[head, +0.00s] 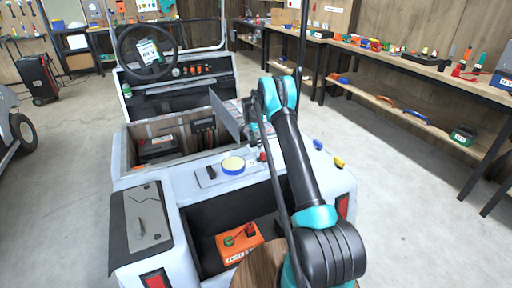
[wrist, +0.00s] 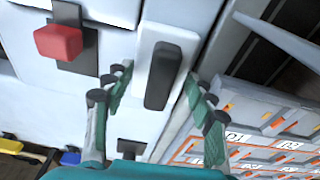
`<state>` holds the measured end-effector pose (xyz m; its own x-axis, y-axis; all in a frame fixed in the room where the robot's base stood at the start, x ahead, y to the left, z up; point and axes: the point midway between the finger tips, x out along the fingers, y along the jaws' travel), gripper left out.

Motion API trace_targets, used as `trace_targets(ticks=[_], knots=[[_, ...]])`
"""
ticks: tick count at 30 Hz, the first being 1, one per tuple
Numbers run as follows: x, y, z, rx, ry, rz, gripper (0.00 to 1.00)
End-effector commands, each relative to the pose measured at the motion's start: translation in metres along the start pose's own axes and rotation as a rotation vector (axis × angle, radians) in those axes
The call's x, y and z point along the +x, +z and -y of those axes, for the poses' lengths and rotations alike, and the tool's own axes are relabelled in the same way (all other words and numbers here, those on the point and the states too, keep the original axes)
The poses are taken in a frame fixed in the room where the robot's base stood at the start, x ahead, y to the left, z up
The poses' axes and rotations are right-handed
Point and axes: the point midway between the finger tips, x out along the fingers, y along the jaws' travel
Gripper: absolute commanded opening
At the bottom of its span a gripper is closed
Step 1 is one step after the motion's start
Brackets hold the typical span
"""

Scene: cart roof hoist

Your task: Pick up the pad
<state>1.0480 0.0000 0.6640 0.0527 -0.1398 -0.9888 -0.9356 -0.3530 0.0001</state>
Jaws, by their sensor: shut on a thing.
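My gripper (wrist: 159,88) has its two teal fingers, with dark round joints, on either side of a white slab topped by a black bar; I take this for the pad (wrist: 163,75). The gripper is shut on it. The pad lies over the white cart deck in the wrist view, and I cannot tell if it touches the deck. In the head view my gripper (head: 256,140) is at the deck's far right, partly hidden by my arm, and the pad cannot be made out there.
A red knob (wrist: 58,40) stands beside the pad. An open compartment with an orange-lined panel (wrist: 275,120) lies to the right. A tilted lid (head: 225,118) stands close to my gripper.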

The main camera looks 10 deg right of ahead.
Motion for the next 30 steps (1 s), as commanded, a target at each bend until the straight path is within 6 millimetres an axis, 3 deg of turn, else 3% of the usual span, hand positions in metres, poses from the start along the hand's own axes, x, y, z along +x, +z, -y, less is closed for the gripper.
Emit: trace_targets(ticks=[10, 16, 23, 30], knots=[[-0.002, 0.0, 0.0, 0.0, 0.0, 0.0, 0.26], [-0.017, -0.002, 0.0, 0.0, 0.0, 0.0, 0.26], [-0.063, -0.009, -0.001, 0.0, 0.0, 0.0, 0.26], [-0.13, -0.019, 0.0, 0.0, 0.0, 0.0, 0.26]])
